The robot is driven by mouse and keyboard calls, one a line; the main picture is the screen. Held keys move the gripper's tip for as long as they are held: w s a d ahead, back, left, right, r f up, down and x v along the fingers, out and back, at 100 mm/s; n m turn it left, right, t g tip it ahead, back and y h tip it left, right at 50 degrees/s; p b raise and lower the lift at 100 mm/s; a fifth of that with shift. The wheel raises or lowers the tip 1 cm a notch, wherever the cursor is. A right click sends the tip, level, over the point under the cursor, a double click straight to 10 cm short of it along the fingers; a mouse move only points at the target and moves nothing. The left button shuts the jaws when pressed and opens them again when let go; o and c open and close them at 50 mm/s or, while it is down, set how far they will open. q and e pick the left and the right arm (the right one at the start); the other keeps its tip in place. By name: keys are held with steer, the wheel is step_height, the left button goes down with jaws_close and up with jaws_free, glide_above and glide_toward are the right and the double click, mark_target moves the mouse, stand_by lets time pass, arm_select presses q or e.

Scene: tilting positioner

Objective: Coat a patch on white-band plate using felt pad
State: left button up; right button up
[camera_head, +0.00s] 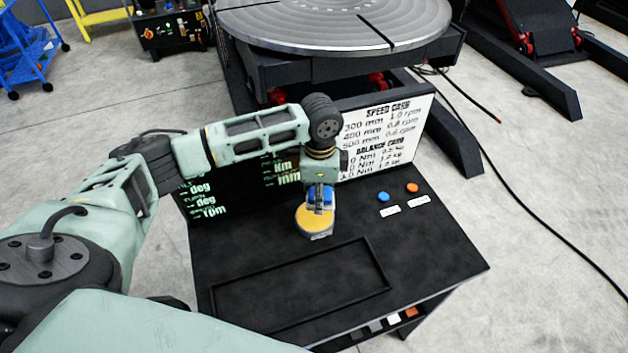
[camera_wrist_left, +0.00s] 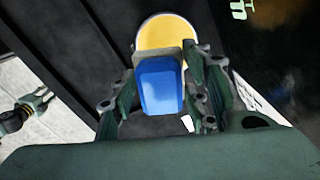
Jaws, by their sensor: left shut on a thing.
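My left gripper (camera_head: 320,190) is shut on the blue handle of the felt pad (camera_head: 315,222), a yellow disc with a pale rim. It is over the back part of the black console top, and I cannot tell whether it touches. In the left wrist view the blue block (camera_wrist_left: 160,86) sits between the fingers (camera_wrist_left: 155,100), with the yellow disc beyond it. Small end faces, one white (camera_head: 394,319) and one orange, show in a slot under the console's front edge; I cannot make out which is the white-band plate. What seems to be my right gripper (camera_wrist_left: 38,103) is small at the left wrist view's left edge.
The console top (camera_head: 430,250) has an empty recessed frame (camera_head: 300,287), a blue button (camera_head: 383,197) and an orange button (camera_head: 412,187). A speed card board (camera_head: 385,135) and a dark readout screen (camera_head: 225,190) stand behind. The round turntable (camera_head: 310,22) is beyond. A cable lies right.

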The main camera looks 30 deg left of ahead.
mark_target(313, 216)
arm_select(q)
steer(key=shift+w+a+f+m+p, duration=0.1)
steer(key=shift+w+a+m+p, duration=0.05)
steer(key=shift+a+m+p, duration=0.15)
steer(key=shift+w+a+f+m+p, duration=0.1)
steer(key=shift+a+m+p, duration=0.1)
steer(key=shift+a+m, duration=0.2)
steer(key=shift+a+f+m, duration=0.2)
steer(key=shift+f+m, duration=0.1)
step_height(313, 216, down, 5)
steer(key=b, duration=0.6)
steer(key=shift+w+f, duration=0.1)
steer(key=shift+f, duration=0.05)
steer(key=shift+f+b, duration=0.35)
steer(key=shift+b, duration=0.3)
arm_select(e)
step_height(313, 216, down, 6)
steer(key=shift+s+r, duration=0.1)
steer(key=shift+r, duration=0.15)
arm_select(q)
steer(key=shift+r, duration=0.1)
steer(key=shift+f, duration=0.55)
arm_select(e)
steer(key=shift+a+f, duration=0.1)
steer(key=shift+a, duration=0.15)
